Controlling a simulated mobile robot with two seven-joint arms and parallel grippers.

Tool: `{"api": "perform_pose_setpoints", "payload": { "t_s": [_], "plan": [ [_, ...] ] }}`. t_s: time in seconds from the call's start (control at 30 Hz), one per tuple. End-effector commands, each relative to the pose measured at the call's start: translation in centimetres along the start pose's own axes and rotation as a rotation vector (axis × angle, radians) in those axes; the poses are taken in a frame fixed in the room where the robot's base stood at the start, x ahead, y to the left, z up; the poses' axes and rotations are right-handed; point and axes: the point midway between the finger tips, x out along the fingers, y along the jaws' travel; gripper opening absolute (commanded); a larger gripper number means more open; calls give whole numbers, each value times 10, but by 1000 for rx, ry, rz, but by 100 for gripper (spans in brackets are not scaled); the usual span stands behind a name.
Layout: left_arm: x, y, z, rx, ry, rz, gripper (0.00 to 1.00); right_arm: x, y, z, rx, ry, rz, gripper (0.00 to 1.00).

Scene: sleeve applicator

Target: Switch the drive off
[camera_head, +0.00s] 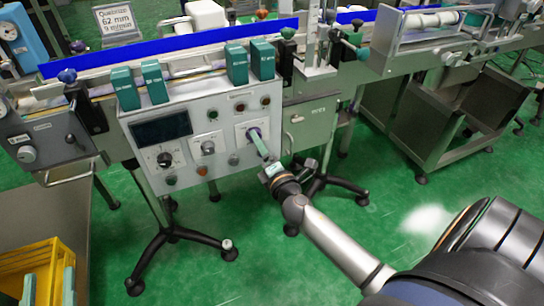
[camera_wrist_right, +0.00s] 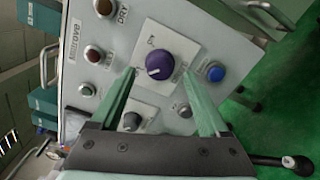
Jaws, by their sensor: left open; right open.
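A grey control panel (camera_head: 190,120) is fixed to the front of the conveyor. A purple rotary knob (camera_wrist_right: 158,63) with a pale pointer line sits on a white plate on it; it also shows partly in the head view (camera_head: 253,131). Its label is too small to read. My right gripper (camera_wrist_right: 158,74) is open, with its two green fingers reaching toward the panel on either side of the knob and nothing between them. In the head view my right gripper (camera_head: 263,148) is at the panel's right part. I cannot tell whether the fingers touch the knob.
A blue button (camera_wrist_right: 215,73), a red button (camera_wrist_right: 94,54) and a grey knob (camera_wrist_right: 131,121) lie close around the purple knob. Green blocks (camera_head: 236,64) stand along the panel's top edge. A yellow crate (camera_head: 35,258) is at the lower left. Tripod feet stand below.

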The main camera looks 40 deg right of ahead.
Motion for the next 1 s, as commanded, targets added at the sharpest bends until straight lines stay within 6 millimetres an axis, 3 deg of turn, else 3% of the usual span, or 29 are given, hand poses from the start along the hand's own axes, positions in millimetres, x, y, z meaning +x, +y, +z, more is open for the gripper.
{"api": "perform_pose_setpoints", "payload": {
  "t_s": [0.27, 0.33, 0.5, 0.7, 1.0],
  "plan": [
    [-1, 1, 6, 3, 0, 0, 50, -57, -2, -1, 1, 0, -4, 79],
    [-1, 0, -12, 15, 58, -2, 50, -69, -2, -1, 2, 0, -4, 79],
    [-1, -1, -34, 41, 146, 1, 50, -89, -2, -1, 1, 0, -2, 79],
    [-1, -2, -45, 54, 187, 3, 50, -99, 0, 0, -1, 0, -1, 79],
    [-1, -2, -46, 55, 190, 3, 50, -99, 0, 0, -1, 0, -1, 79]
  ]
}}
